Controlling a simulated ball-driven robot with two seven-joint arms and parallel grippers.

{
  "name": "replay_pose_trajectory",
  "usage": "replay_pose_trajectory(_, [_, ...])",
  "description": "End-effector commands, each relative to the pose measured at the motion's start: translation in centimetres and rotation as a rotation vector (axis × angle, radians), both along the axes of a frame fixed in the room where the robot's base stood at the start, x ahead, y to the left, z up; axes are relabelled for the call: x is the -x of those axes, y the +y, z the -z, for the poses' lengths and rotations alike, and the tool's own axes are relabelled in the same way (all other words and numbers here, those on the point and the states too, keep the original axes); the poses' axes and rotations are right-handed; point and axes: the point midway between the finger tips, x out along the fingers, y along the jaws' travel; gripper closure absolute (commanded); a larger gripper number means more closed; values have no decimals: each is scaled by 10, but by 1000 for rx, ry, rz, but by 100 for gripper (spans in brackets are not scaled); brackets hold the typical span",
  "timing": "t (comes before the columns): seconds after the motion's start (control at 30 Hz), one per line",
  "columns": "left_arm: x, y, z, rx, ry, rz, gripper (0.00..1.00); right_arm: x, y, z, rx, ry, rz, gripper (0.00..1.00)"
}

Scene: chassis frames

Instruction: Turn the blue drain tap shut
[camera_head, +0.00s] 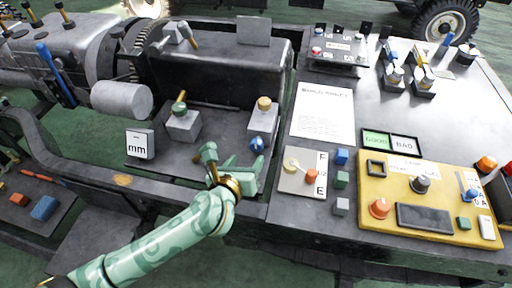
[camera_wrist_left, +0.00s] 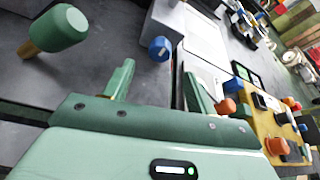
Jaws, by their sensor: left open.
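The blue tap knob (camera_head: 257,144) is a round ball low on the front of a grey block (camera_head: 262,122) with a tan knob on top. It also shows in the left wrist view (camera_wrist_left: 160,48), beyond my fingertips and roughly midway between them. My left gripper (camera_head: 234,158) is open and empty, just in front of the blue knob and apart from it in the wrist view. Its two green fingers (camera_wrist_left: 157,85) stand on either side of the line to the knob. Whether the tap is open or shut I cannot tell. My right gripper is not in view.
A grey block with a green knob (camera_head: 181,107) stands to the left; its green handle (camera_wrist_left: 58,28) looms close in the wrist view. A white "mm" block (camera_head: 140,144) is further left. An F/E gauge plate (camera_head: 298,183) and a yellow panel (camera_head: 375,225) lie to the right.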

Motion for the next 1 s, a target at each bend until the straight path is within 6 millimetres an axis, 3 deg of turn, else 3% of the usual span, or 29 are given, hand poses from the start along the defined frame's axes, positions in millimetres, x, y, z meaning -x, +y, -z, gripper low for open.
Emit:
replay_pose_trajectory(0.03, [-13, -4, 11, 0, 3, 0, 43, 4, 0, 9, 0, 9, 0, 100])
replay_pose_trajectory(0.2, [-48, -15, 26, -2, 2, 0, 43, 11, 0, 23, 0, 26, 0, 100])
replay_pose_trajectory(0.4, [-75, -24, 35, -1, 1, 1, 43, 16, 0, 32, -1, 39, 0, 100])
replay_pose_trajectory(0.8, [-83, -26, 35, -1, 0, 0, 43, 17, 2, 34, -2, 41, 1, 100])
replay_pose_trajectory(0.97, [-83, -26, 35, -1, 0, 0, 85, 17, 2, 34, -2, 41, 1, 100])
replay_pose_trajectory(1.0, [-83, -26, 35, -1, 0, 0, 88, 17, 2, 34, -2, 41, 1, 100])
